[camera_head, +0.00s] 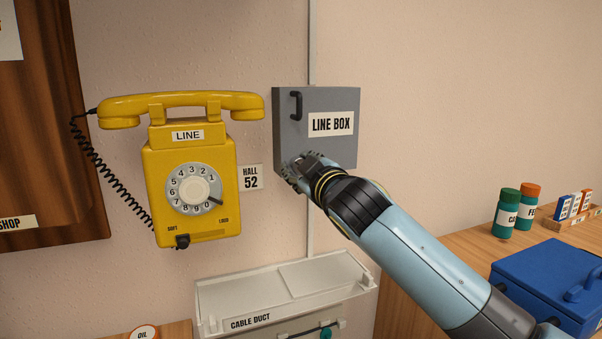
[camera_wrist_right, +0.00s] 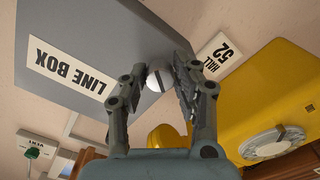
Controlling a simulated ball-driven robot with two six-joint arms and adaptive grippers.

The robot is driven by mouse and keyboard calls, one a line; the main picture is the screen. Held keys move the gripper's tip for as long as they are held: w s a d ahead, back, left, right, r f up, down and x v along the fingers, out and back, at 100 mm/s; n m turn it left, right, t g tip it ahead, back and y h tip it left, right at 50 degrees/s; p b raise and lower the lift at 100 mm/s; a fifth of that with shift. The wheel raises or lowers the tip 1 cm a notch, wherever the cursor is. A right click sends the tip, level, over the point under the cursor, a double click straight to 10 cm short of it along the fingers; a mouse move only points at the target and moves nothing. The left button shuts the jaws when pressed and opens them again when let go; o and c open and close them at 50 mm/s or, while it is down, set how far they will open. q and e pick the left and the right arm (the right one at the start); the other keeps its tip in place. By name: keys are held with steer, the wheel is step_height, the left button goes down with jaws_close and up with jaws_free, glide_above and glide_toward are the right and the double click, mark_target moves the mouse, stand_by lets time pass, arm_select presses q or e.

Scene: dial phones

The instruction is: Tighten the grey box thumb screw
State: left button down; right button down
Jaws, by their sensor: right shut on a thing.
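The grey line box (camera_head: 340,150) hangs on the wall with a black handle (camera_head: 296,106) and a "LINE BOX" label; its front also shows in the right wrist view (camera_wrist_right: 95,30). The pale, round thumb screw (camera_wrist_right: 158,76) shows a slot across its head, at the box's edge. My right gripper (camera_head: 297,172) is at the lower left corner of the box and hides the screw in the head view. In the right wrist view the right gripper (camera_wrist_right: 159,84) is shut on the thumb screw, one finger on each side. My left gripper is not in view.
A yellow dial phone (camera_head: 160,195) hangs left of the box, with a "HALL 52" plate (camera_head: 250,177) between. A white cable duct (camera_head: 240,290) is below. A blue box (camera_head: 535,275), jars (camera_head: 505,215) and a small rack (camera_head: 570,220) stand on the wooden surface at right.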

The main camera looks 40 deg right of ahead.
steer(key=shift+f+m+b, duration=0.15)
steer(key=shift+m+b, duration=1.55)
steer(key=shift+m, duration=3.3)
steer(key=c, duration=1)
jaws_free()
steer(key=v, duration=1.2)
steer(key=shift+a, duration=0.1)
